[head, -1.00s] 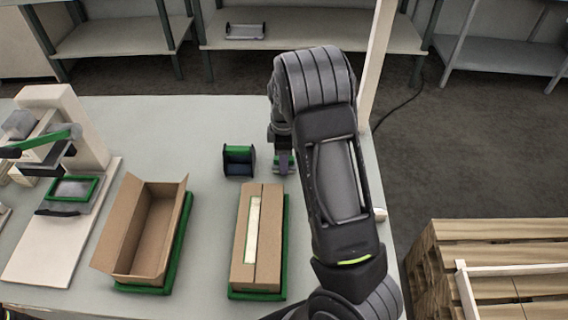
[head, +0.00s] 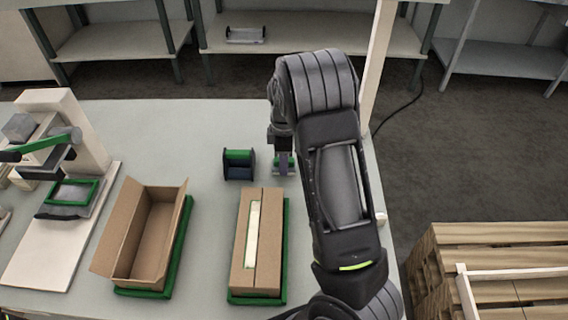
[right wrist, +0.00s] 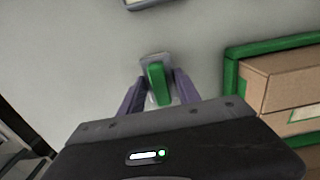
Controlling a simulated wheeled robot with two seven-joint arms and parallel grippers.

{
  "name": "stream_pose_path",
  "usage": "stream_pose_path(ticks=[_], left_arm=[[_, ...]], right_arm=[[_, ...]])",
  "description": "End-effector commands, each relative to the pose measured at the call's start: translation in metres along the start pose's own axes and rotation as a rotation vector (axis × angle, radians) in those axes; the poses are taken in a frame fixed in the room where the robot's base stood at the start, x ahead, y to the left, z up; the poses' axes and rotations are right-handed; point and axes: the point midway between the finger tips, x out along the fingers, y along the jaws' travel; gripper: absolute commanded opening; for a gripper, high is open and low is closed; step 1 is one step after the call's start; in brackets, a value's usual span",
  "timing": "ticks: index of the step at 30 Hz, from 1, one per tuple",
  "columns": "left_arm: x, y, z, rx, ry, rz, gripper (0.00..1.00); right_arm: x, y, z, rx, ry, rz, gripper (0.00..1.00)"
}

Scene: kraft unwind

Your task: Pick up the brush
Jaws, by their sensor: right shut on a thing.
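The brush shows in the right wrist view as a green grip on a pale grey body (right wrist: 158,78). My right gripper (right wrist: 158,92) has its two purple fingers on either side of the brush and is shut on it. In the head view the right gripper (head: 283,163) points down at the back right of the table, and a bit of the brush (head: 291,167) shows beside the fingers. I cannot tell whether the brush touches the table. My left gripper is not in view.
A green and dark blue holder (head: 239,164) stands just left of the gripper. A closed carton (head: 240,265) and an open carton (head: 120,250) sit on green trays nearer me. A press with a green handle (head: 45,145) is at the left. The back middle of the table is clear.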

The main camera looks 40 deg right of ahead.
Motion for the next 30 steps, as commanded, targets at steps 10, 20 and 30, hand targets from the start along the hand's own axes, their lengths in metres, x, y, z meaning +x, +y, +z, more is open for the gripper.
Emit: stream_pose_path(ticks=[10,20,30], left_arm=[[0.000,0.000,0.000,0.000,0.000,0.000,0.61],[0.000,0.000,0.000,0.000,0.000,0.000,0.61],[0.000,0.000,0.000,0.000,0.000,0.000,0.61]], right_arm=[[-0.064,0.001,-0.001,-0.001,0.004,0.003,0.00],[-0.091,0.000,0.000,0.000,0.001,0.001,0.00],[-0.091,0.000,0.000,0.000,0.001,0.000,0.00]])
